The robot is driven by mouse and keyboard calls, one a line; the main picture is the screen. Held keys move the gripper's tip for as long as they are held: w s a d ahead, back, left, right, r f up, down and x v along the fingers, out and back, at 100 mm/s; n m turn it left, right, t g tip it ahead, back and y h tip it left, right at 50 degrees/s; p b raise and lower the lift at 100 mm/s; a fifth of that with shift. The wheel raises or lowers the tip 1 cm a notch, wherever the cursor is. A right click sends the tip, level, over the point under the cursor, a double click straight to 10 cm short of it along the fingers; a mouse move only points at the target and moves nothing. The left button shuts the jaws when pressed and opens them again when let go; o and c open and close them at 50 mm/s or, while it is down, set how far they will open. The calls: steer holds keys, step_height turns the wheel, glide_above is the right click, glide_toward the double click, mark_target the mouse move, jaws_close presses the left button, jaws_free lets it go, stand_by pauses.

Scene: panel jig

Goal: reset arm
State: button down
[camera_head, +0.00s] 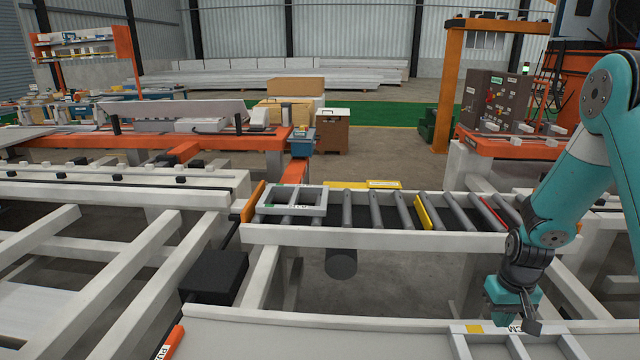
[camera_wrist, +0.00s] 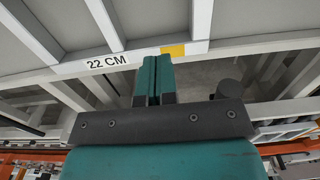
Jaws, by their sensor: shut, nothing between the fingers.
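My gripper (camera_head: 524,322) hangs low at the right end of my teal arm in the head view, just above the near white table edge. Its teal fingers (camera_wrist: 152,78) are pressed together in the wrist view, with nothing between them. A white panel frame (camera_head: 458,345) with a yellow mark lies by the gripper at the lower right, partly cut off. Its edge (camera_wrist: 205,46) shows in the wrist view with a "22 CM" label, beyond the fingertips. Whether the fingers touch it I cannot tell.
A small white frame (camera_head: 264,209) lies on the left end of the roller conveyor (camera_head: 375,240). A yellow bar (camera_head: 423,212) crosses the rollers. A control box (camera_head: 492,98) stands on an orange bench at the right. An orange post (camera_head: 450,90) rises behind. The floor beyond the conveyor is partly clear.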

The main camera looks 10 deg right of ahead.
steer(key=s+a+r+n+t+y, duration=0.15)
steer(key=a+r+n, duration=0.25)
steer(key=a+r, duration=1.25)
steer(key=s+a+r+n+g+y, duration=0.1)
steer(key=s+a+r+n, duration=0.2)
steer(key=s+a, duration=0.4)
steer(key=s+a+r+n+y, duration=0.1)
steer(key=s+a+r+n, duration=0.1)
steer(key=s+a+r, duration=0.4)
steer(key=s+a, duration=0.2)
steer(key=s, duration=0.2)
steer(key=shift+n+g, duration=0.35)
steer(key=shift+n, duration=0.05)
steer(key=shift+a+r+y, duration=0.1)
steer(key=shift+y, duration=0.15)
